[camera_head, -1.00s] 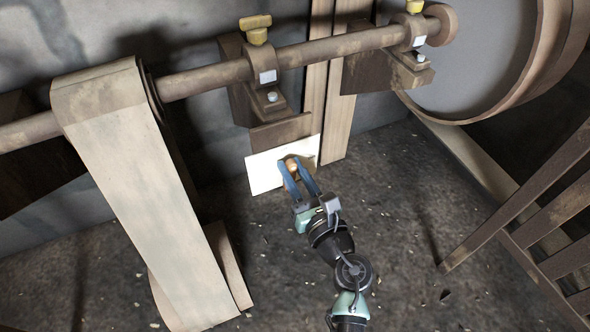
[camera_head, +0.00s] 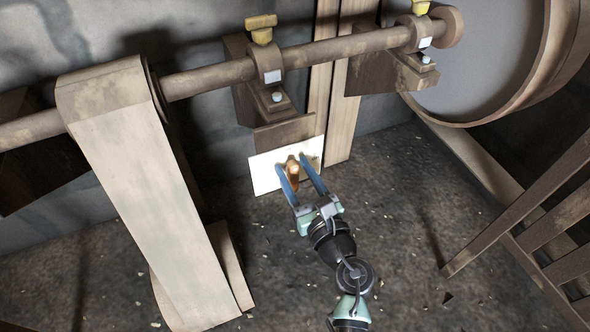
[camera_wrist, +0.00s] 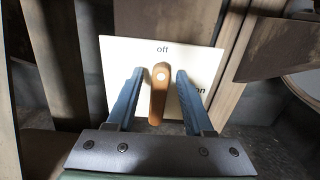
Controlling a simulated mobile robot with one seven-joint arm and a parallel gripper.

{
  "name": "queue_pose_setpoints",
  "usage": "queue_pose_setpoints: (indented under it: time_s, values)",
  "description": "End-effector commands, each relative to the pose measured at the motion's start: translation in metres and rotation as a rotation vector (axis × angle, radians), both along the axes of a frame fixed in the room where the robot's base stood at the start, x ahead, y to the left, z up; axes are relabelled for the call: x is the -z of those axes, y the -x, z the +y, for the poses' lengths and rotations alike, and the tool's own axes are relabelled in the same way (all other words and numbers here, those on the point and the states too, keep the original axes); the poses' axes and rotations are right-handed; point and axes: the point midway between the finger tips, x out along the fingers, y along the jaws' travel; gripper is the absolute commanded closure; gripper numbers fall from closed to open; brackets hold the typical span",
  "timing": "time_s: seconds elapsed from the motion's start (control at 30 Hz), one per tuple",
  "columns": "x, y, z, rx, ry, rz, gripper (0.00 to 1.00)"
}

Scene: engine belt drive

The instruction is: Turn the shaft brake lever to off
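The shaft brake lever (camera_head: 292,173) is an orange-brown handle on a white plate (camera_head: 263,175) low on the wall side. In the wrist view the lever (camera_wrist: 158,95) runs nearly up and down the picture, with a pale round spot near its upper end. The word "off" stands above that end on the plate (camera_wrist: 125,58); "on" is at the lower right, partly covered by a finger. My gripper (camera_wrist: 158,84) is open, with one blue finger on each side of the lever and visible gaps between. It also shows in the head view (camera_head: 296,168).
A long shaft (camera_head: 325,50) with bearing blocks and yellow caps runs above the plate. A wide pale belt (camera_head: 150,200) slopes down at the left. A large wheel (camera_head: 490,60) and a wooden railing (camera_head: 540,215) stand at the right. The floor around my arm is mostly clear.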

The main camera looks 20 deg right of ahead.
Motion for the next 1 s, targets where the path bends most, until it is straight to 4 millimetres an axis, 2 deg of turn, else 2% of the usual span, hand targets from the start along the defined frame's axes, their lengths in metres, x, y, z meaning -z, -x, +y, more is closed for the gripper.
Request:
queue_pose_setpoints:
  time_s: [0.27,0.43,0.57,0.8,1.0]
  values:
    - [0.000,0.000,0.000,-0.001,-0.002,-0.001,0.45]
    - [-0.001,0.011,0.000,0.001,-0.003,0.002,0.45]
    - [-0.001,0.035,-0.001,0.000,-0.004,0.004,0.45]
    - [-0.001,0.088,-0.003,0.001,-0.003,0.004,0.45]
    - [-0.001,0.118,-0.004,0.000,-0.002,0.002,0.45]
